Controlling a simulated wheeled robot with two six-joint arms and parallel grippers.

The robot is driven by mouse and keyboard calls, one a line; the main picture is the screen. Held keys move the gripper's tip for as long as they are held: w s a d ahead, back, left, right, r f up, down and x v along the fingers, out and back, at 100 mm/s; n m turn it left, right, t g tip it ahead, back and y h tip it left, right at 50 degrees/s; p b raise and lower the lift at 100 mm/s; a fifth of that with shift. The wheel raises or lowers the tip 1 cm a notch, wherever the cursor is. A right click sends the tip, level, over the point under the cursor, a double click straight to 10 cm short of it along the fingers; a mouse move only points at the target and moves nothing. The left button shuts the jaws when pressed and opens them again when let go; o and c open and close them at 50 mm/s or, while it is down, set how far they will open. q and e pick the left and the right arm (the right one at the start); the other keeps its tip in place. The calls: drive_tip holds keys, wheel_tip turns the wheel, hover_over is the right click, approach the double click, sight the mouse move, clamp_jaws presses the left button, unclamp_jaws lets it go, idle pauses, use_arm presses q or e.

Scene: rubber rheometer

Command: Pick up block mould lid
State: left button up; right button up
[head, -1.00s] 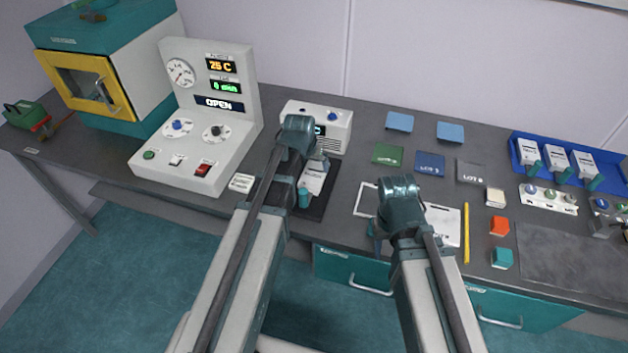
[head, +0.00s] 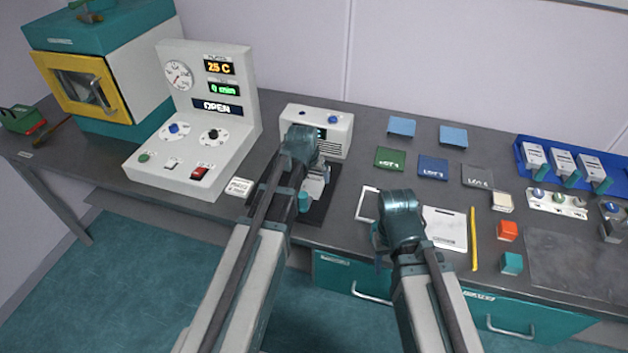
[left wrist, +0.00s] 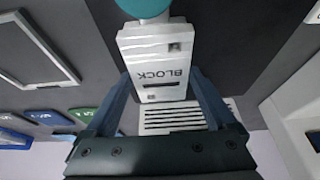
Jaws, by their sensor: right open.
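The block mould lid (left wrist: 160,62) is a pale piece marked "BLOCK" with a teal round end. In the head view the lid (head: 314,187) lies over the dark mat in front of the small white device, partly hidden by my left arm. My left gripper (left wrist: 160,78) has one finger along each side of the lid in the left wrist view. I cannot tell whether the fingers touch it. In the head view my left gripper (head: 312,170) is mostly hidden behind its wrist. My right gripper (head: 379,245) is open and empty near the bench's front edge.
The small white device (head: 335,130) stands just behind the lid. The white control panel (head: 190,165) is to the left. A white frame (head: 367,203), a white sheet (head: 446,228) and a yellow stick (head: 474,240) lie near my right arm.

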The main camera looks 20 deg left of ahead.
sight(313, 179)
use_arm(q)
drive_tip(key=c, duration=1.1)
drive_tip(key=shift+r, duration=0.1)
wheel_tip(313, 179, up, 10)
drive_tip(key=p, duration=1)
